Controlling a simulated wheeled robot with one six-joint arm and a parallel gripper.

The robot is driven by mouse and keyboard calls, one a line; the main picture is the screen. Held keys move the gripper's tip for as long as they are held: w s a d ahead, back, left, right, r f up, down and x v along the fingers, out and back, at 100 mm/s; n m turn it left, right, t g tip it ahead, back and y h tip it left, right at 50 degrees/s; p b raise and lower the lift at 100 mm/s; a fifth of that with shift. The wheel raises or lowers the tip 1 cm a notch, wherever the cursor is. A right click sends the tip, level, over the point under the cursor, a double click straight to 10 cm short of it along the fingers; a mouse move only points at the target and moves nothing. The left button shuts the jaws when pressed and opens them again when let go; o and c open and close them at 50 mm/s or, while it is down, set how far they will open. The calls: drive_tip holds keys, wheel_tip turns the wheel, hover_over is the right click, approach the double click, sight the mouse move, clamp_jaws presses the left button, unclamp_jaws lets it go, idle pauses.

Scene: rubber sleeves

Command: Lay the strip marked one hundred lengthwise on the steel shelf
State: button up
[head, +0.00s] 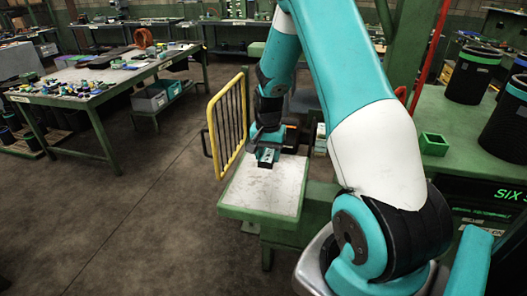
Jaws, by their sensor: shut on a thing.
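My gripper (267,158) points down over the far part of a pale-topped low green table (262,198). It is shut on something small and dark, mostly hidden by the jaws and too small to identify. I cannot read a mark of one hundred on any strip. I cannot tell which surface is the steel shelf. The low table's pale top looks bare in front of the gripper.
A yellow barred frame (228,122) stands at the low table's left edge. A parts-covered workbench (95,75) is at left. At right, a green bench (460,122) holds black ribbed cylinders (473,78) and a small green box (434,144).

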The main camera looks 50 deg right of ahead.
sight(268, 179)
drive_tip(key=shift+d+f+b, duration=0.1)
drive_tip(key=shift+f+b, duration=2.2)
drive_tip(key=shift+f, duration=0.9)
drive_tip(key=shift+s+f+b, duration=0.1)
drive_tip(key=shift+f+b, duration=0.3)
drive_tip(key=shift+f, duration=0.15)
drive_tip(key=o, duration=1)
drive_tip(key=shift+r, duration=0.15)
